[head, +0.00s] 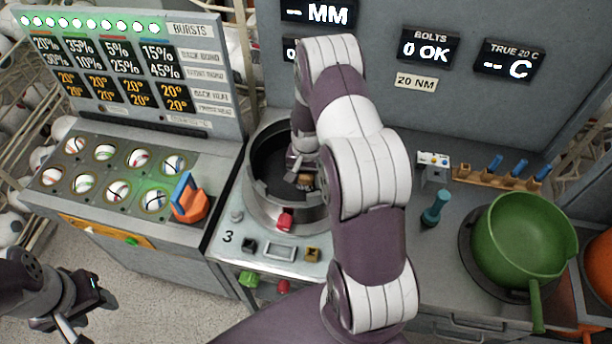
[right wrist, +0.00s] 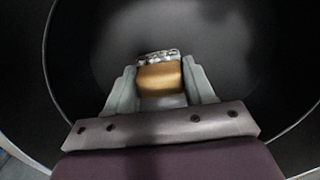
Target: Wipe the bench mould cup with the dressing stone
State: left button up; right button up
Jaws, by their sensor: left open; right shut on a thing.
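The mould cup is a large dark round bowl with a steel rim (head: 262,205) on the bench, marked 3 at its front. My right gripper (head: 303,172) reaches down inside it. It is shut on a tan block, the dressing stone (right wrist: 160,78), which also shows small in the head view (head: 305,182). In the right wrist view the dark cup wall (right wrist: 90,45) surrounds the stone, and a grey, shiny strip lies along the stone's far edge. I cannot tell if the stone touches the cup. My left gripper (head: 92,312) is open and empty at the lower left, away from the bench.
A panel with several balls in sockets (head: 120,170) and an orange and blue tool (head: 188,200) stand left of the cup. A green pan (head: 525,240), a teal-handled tool (head: 436,208) and a wooden rack (head: 495,178) are on the right. My right arm hides part of the bench.

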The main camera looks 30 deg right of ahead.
aim_at(303, 174)
notch_tip(303, 174, up, 2)
jog(key=shift+w+d+r, duration=0.1)
jog(key=shift+d+r, duration=0.05)
jog(key=shift+w+a+r+p, duration=0.2)
jog(key=shift+r+p, duration=0.35)
jog(key=shift+w+a+r+p, duration=0.15)
jog(key=shift+a+r+p, duration=0.05)
jog(key=shift+r+p, duration=0.35)
jog(key=shift+r, duration=0.4)
jog(key=shift+s+d+r+p, duration=0.2)
jog(key=shift+r+p, duration=0.55)
jog(key=shift+p, duration=0.05)
jog(key=shift+r, duration=0.4)
pick_arm(q)
jog(key=r, duration=0.4)
jog(key=shift+w+a+r, duration=0.25)
jog(key=shift+a+r, duration=0.1)
pick_arm(e)
jog(key=shift+w+a, duration=0.1)
pick_arm(q)
jog(key=shift+d, duration=0.1)
jog(key=shift+r, duration=0.1)
pick_arm(e)
jog(key=shift+r, duration=0.1)
